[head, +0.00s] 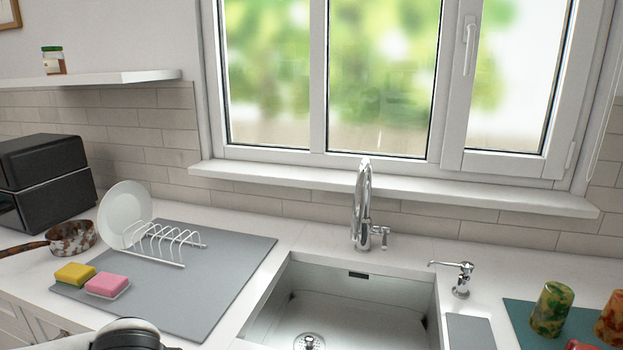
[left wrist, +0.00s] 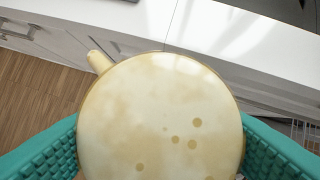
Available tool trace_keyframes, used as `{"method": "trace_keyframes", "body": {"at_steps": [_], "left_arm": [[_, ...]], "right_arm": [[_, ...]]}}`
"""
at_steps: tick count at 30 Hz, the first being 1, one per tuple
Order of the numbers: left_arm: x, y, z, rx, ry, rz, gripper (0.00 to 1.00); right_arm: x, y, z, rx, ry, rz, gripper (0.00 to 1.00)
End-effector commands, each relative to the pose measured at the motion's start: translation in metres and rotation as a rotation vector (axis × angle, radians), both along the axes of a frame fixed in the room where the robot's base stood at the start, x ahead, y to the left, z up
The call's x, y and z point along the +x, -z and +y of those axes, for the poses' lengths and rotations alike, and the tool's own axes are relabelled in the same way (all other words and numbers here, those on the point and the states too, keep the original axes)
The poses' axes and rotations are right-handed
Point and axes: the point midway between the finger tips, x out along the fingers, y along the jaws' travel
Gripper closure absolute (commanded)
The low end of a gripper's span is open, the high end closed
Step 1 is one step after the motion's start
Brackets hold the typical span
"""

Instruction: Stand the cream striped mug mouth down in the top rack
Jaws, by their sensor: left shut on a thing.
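In the left wrist view a cream, brown-speckled mug (left wrist: 160,120) fills the middle, with a round face towards the camera and a short handle at its upper left. No stripes show from this side. My left gripper (left wrist: 160,150) is shut on the mug, with a teal ridged pad on each side of it. The mug and the left fingers are outside the head view. The top rack cannot be made out. My right gripper is not in view.
In the head view, a grey mat (head: 225,258) holds a dish rack (head: 160,245) with a white plate (head: 124,212), beside yellow and pink sponges (head: 107,285). A sink (head: 350,305) is in the middle. Patterned cups (head: 551,308) stand at right. Wooden floor (left wrist: 35,95) shows below white cabinets.

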Motion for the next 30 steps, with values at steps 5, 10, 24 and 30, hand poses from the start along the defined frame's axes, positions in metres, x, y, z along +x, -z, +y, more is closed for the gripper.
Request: {"method": "trace_keyframes", "body": {"at_steps": [5, 10, 24, 30], "left_arm": [[0.000, -0.008, 0.000, -0.001, -0.001, -0.002, 0.67], [0.000, -0.023, 0.000, -0.002, 0.001, -0.003, 0.67], [0.000, -0.050, 0.000, -0.001, 0.000, -0.001, 0.67], [0.000, -0.049, 0.000, -0.001, 0.000, -0.001, 0.67]], "right_arm": [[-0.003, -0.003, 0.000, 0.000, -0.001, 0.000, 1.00], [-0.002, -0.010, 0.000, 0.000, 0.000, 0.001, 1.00], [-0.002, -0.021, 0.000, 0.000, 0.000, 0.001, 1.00], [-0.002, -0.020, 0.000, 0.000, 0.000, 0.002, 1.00]]}}
